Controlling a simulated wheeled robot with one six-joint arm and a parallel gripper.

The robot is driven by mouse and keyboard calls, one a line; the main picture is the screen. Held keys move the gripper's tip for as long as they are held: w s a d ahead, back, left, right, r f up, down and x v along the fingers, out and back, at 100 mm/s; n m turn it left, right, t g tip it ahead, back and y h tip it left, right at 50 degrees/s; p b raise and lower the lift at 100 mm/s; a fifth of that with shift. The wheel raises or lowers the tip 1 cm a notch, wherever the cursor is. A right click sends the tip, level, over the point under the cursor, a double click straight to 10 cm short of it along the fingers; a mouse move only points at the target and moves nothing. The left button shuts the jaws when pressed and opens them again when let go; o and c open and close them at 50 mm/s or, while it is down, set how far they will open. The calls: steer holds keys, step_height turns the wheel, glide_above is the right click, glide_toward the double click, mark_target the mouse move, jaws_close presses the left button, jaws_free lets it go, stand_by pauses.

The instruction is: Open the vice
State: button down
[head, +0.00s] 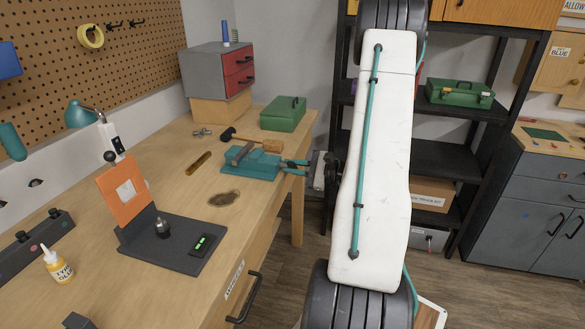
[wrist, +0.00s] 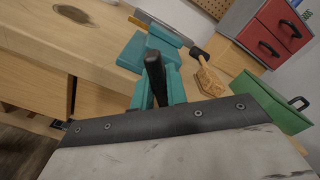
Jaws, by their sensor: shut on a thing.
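The teal vice (head: 248,164) is fixed at the right edge of the wooden workbench, with a grey metal bar along its top. It also shows in the wrist view (wrist: 138,50), partly behind my gripper. My gripper (head: 293,164) reaches the vice from the right with its teal fingers level. In the wrist view, my gripper (wrist: 156,78) is shut on the vice's black handle (wrist: 154,70), which stands between the two fingers. How far apart the vice jaws are is hard to tell. The handle's lower part is hidden by my fingers.
A drawer unit (head: 218,72) is at the back. A dark stand with an orange panel (head: 124,188) is nearer.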

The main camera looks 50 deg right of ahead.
steer(key=n, duration=0.4)
steer(key=shift+n, duration=2.8)
steer(key=c, duration=1.7)
jaws_free()
steer(key=v, duration=0.8)
